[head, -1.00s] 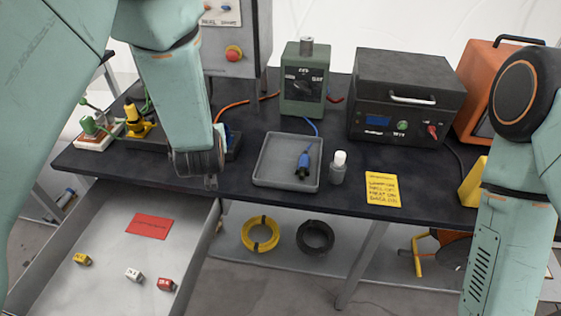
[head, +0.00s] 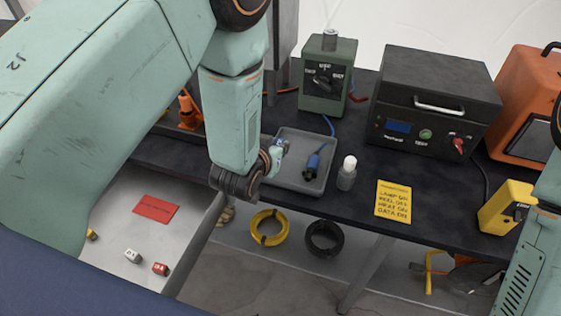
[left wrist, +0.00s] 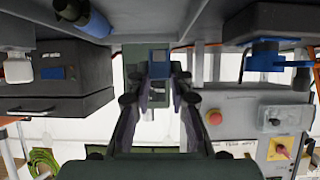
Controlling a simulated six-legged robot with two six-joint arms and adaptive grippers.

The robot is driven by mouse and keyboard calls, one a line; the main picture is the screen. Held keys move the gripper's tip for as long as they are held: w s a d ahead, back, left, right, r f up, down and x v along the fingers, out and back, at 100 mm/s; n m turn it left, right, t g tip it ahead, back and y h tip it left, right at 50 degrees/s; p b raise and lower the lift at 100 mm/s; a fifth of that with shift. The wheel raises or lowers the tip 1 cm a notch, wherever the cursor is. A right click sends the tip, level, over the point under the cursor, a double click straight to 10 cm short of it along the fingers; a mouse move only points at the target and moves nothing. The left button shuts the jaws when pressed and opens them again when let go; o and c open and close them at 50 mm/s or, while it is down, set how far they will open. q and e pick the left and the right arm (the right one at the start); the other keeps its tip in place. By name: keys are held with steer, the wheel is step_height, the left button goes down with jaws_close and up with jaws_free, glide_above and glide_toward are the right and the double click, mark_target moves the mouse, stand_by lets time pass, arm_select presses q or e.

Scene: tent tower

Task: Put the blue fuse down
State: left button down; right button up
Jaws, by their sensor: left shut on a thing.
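My left gripper (head: 278,152) is over the left edge of the grey tray (head: 287,183) on the dark bench. It is shut on the small blue fuse, which shows between the fingers in the left wrist view (left wrist: 159,65). In the head view the fuse is mostly hidden and hard to tell from the fingers. I cannot tell whether it touches the tray. My right gripper is out of view; only part of that arm shows at the right edge.
A blue plug (head: 314,160) lies in the tray. A white-capped bottle (head: 347,173) stands right of it. A green switch box (head: 325,75) and a black oven (head: 436,95) stand behind. The open drawer (head: 190,225) holds a red card (head: 155,209) and several small fuses.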

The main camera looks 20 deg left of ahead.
arm_select(q)
steer(key=shift+w+a+f, duration=0.1)
steer(key=shift+a+f, duration=0.15)
steer(key=shift+f, duration=0.7)
steer(key=f, duration=0.1)
steer(key=d+f, duration=0.1)
steer(key=shift+s+f, duration=0.35)
steer(key=shift+a+f, duration=0.1)
steer(key=shift+f, duration=0.15)
steer(key=shift+w+a+f, duration=0.2)
steer(key=shift+w+a, duration=0.05)
steer(key=shift+w, duration=0.1)
steer(key=c, duration=1.6)
jaws_free()
steer(key=shift+o, duration=0.5)
steer(key=shift+s+d+r, duration=0.25)
steer(key=shift+a, duration=0.1)
